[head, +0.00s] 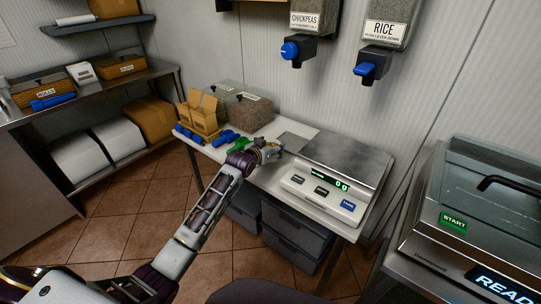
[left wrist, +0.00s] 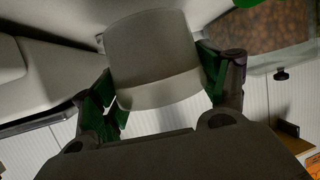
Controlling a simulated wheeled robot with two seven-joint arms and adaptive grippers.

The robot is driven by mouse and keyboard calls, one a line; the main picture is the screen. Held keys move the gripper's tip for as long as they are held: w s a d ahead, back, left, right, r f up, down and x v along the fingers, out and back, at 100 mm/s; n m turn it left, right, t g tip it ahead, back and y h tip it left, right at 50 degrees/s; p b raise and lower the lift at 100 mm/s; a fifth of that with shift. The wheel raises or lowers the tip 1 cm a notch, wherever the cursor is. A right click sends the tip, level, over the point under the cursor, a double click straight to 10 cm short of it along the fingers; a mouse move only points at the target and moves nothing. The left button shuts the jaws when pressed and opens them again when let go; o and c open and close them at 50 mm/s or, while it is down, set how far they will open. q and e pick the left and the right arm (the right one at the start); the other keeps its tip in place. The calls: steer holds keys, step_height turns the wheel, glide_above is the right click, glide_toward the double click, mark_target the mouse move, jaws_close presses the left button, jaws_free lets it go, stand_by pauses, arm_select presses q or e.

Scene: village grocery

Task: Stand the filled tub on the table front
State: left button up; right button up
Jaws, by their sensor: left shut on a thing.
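My left gripper (head: 264,153) reaches over the white table (head: 262,178), just left of the scale. In the left wrist view, the left gripper's green-padded fingers (left wrist: 160,87) are shut on the sides of a pale grey tub (left wrist: 158,55). In the head view the gripper mostly hides the tub, and its contents cannot be seen. I cannot tell whether the tub touches the table. My right gripper is not in view.
A scale (head: 322,195) showing zero fills the table's right part. Blue scoops (head: 225,137), a green scoop (head: 240,145), clear bins (head: 249,112) and open cartons (head: 199,112) occupy its left part. Rice (head: 383,28) and chickpeas (head: 306,18) dispensers hang above. A sealing machine (head: 482,220) stands right.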

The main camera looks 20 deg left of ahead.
arm_select(q)
steer(key=shift+f, duration=0.35)
steer(key=shift+f+b, duration=0.35)
steer(key=shift+f, duration=1.2)
steer(key=o, duration=1.2)
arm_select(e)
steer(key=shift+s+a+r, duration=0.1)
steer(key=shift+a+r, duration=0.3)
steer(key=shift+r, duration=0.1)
